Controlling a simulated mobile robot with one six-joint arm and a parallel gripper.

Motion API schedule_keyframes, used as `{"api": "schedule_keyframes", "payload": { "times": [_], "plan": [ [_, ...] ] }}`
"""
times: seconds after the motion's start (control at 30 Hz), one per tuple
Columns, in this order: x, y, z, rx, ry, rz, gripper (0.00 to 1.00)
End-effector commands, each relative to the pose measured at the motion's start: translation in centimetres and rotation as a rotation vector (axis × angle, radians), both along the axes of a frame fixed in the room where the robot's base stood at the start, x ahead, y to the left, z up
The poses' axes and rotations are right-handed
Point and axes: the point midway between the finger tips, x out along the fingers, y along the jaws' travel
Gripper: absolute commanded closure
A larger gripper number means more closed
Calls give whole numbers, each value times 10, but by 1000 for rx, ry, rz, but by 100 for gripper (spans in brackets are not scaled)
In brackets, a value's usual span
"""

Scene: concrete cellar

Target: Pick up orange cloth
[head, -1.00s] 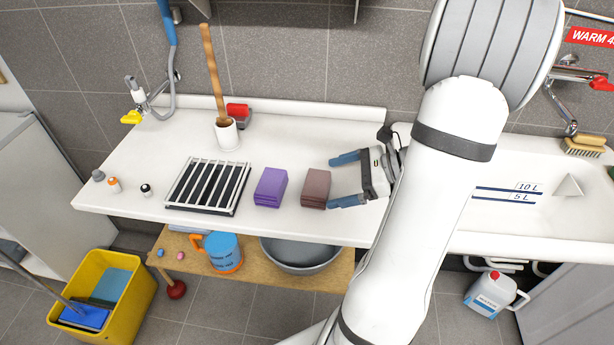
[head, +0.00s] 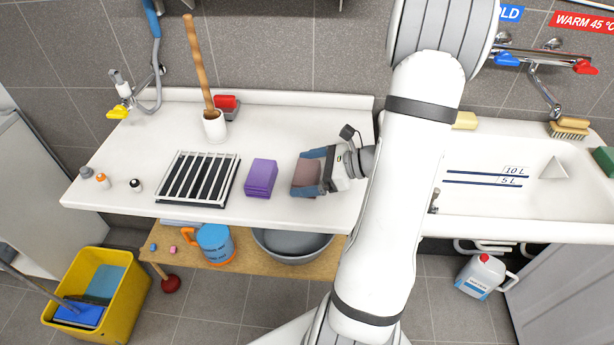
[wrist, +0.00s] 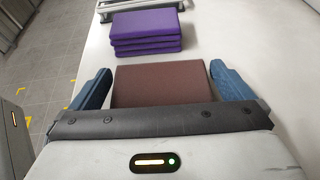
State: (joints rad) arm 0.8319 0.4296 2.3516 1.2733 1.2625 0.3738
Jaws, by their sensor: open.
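I see no orange cloth in these views. A folded brown cloth stack (head: 306,171) lies on the white counter, and its top fills the space between my fingers in the wrist view (wrist: 160,83). My gripper (head: 304,174) is open, with one blue finger on each side of the brown stack. In the wrist view a narrow gap shows between the stack and each finger. A folded purple cloth stack (head: 261,177) lies just left of it, beyond the fingertips in the wrist view (wrist: 146,32). The brown stack's near end is hidden by my gripper.
A black-and-white rack (head: 198,179) lies left of the purple stack. Small bottles (head: 102,181) and a plunger-like wooden handle in a white cup (head: 214,126) stand further left and back. A sink (head: 485,205) is at right. The counter's front edge is close to the cloths.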

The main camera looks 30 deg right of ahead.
Motion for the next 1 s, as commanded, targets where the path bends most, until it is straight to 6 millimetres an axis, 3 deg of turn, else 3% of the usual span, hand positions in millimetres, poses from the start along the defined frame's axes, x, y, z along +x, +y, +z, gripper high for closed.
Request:
{"api": "schedule_keyframes", "payload": {
  "times": [0.07, 0.43, 0.77, 1.0],
  "plan": [
    [0, 0, 0, 0, 0, 0, 2],
    [0, -1, 0, 0, 0, -1, 31],
    [0, -1, 8, -2, -3, -1, 31],
    [0, -1, 50, -6, -6, -1, 31]
  ]
}}
